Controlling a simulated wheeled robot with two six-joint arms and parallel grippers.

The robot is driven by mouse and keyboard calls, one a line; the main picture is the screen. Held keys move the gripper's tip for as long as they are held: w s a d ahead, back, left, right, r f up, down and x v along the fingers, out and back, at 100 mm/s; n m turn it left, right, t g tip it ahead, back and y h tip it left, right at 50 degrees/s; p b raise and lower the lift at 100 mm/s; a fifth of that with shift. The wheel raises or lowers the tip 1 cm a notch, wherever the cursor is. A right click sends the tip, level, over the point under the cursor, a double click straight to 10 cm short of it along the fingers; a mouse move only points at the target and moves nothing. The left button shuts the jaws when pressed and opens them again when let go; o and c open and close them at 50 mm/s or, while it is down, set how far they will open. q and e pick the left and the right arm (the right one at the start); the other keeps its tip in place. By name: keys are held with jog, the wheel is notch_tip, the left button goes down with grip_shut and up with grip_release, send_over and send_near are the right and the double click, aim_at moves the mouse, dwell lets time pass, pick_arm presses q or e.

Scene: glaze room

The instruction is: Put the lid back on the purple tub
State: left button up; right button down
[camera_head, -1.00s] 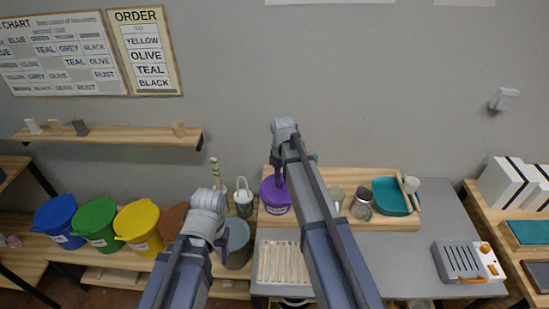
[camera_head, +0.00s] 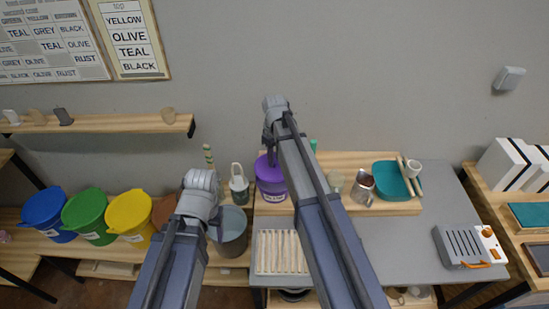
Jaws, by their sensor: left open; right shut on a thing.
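The purple tub (camera_head: 272,185) stands upright on the wooden board behind the grey table, with a pale label on its front. My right gripper (camera_head: 271,160) is at the top of the tub, pointing down. It is shut on what looks like the purple lid (camera_head: 262,164), level with the tub's mouth. I cannot tell whether the lid is seated or just above the rim, as my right arm covers part of it. My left gripper (camera_head: 215,217) is open and empty in front of the grey bucket (camera_head: 233,235); its fingers are mostly hidden.
Blue (camera_head: 46,212), green (camera_head: 86,213) and yellow (camera_head: 130,214) buckets stand at left. A white-handled container (camera_head: 239,187) is left of the tub. A metal jug (camera_head: 363,188) and teal dish (camera_head: 391,180) are to the right. A ribbed tray (camera_head: 280,252) lies in front.

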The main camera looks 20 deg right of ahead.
aim_at(275, 166)
jog(key=shift+f+b, duration=2)
jog(key=shift+f, duration=0.35)
jog(key=shift+f, duration=0.15)
dwell(0.3)
jog(key=shift+c, duration=0.2)
grip_release()
dwell(0.4)
jog(key=shift+r+p, duration=3.4)
jog(key=shift+r, duration=0.15)
